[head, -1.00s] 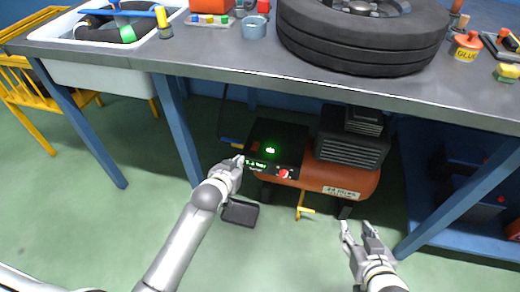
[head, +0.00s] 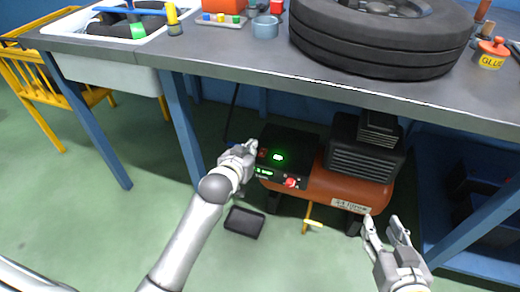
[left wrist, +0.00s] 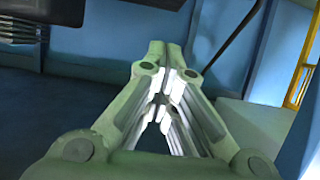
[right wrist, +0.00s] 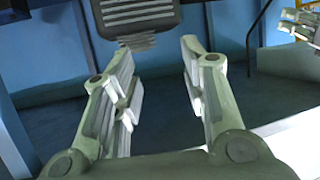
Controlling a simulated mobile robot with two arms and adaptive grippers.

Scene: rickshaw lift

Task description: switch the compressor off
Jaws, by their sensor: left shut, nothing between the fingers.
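The compressor (head: 345,186) stands on the floor under the workbench, with an orange tank and a black ribbed motor. Its black control box (head: 292,142) has a glowing green light on top, a lit green readout on the front and a red knob (head: 291,182). A small reddish patch (head: 263,153) shows at the box's left edge. My left gripper (head: 249,149) is shut and empty beside that edge; I cannot tell whether it touches. Its closed fingers show in the left wrist view (left wrist: 163,75). My right gripper (head: 385,225) is open and empty, in front of the compressor's right end.
The workbench top (head: 220,50) hangs over the compressor, with a tyre (head: 375,50) on it. A blue bench leg (head: 183,125) stands left of my left gripper. A dark pad (head: 244,221) lies on the floor. The green floor in front is mostly clear.

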